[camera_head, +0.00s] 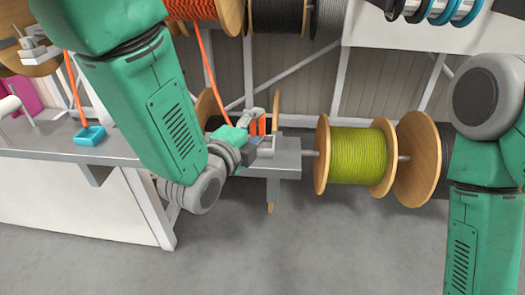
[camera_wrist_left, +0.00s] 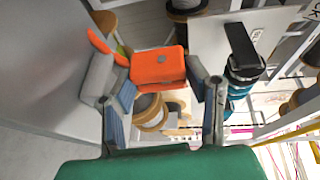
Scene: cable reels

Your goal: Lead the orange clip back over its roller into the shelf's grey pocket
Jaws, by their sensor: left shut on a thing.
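The orange clip (camera_wrist_left: 157,66) is a blocky orange piece between the fingers of my left gripper (camera_wrist_left: 155,88) in the left wrist view. In the head view my left gripper (camera_head: 251,125) is shut on it above the small grey shelf (camera_head: 285,160), and the fingers partly hide the clip. An orange cable (camera_head: 205,62) runs down from an overhead reel behind my left arm towards the gripper. A light grey upright part at the shelf's left end, next to the gripper, may be the pocket; its opening cannot be made out. The roller cannot be clearly picked out. My right gripper is out of view.
A yellow-green cable reel (camera_head: 356,156) stands right of the shelf, with a wooden reel flange (camera_head: 417,160) beyond it. The grey floor in front is clear.

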